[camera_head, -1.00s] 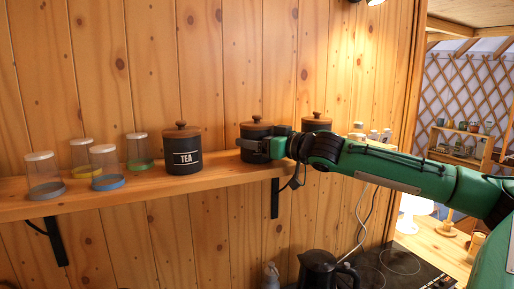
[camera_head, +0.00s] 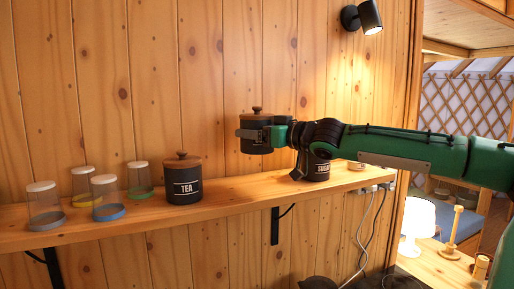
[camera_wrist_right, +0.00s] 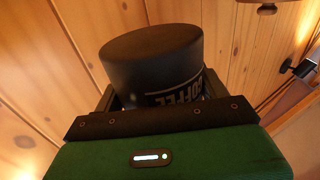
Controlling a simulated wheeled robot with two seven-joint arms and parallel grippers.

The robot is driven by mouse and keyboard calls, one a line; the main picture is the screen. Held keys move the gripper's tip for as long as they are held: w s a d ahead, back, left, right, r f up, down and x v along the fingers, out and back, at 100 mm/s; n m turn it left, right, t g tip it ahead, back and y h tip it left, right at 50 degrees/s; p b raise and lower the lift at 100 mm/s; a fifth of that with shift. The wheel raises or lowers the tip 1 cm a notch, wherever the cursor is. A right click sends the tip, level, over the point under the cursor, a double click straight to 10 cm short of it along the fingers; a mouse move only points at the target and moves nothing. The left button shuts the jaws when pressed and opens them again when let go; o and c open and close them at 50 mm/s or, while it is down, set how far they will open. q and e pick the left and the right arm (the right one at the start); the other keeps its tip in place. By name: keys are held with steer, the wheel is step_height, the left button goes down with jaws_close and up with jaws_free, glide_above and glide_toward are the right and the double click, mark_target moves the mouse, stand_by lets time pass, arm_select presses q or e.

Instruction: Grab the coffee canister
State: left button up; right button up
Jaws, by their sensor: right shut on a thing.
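The coffee canister (camera_head: 256,143) is dark with a wooden lid and is held above the shelf. In the right wrist view its dark body (camera_wrist_right: 158,50) sits between the fingers, with part of the word COFFEE showing upside down. My right gripper (camera_head: 262,133) is shut around the canister's body, and the canister is upright and clear of the shelf. My left gripper is not in view.
The wooden shelf (camera_head: 120,223) bears a tea canister (camera_head: 183,187), a sugar canister (camera_head: 318,170) partly behind my right arm, and several glass jars (camera_head: 106,198) at left. A wall lamp (camera_head: 362,17) hangs at upper right.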

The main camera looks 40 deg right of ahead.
step_height(320, 180, up, 8)
steer(key=shift+f+p, duration=0.15)
steer(key=shift+p, duration=1.1)
steer(key=shift+r, duration=1.4)
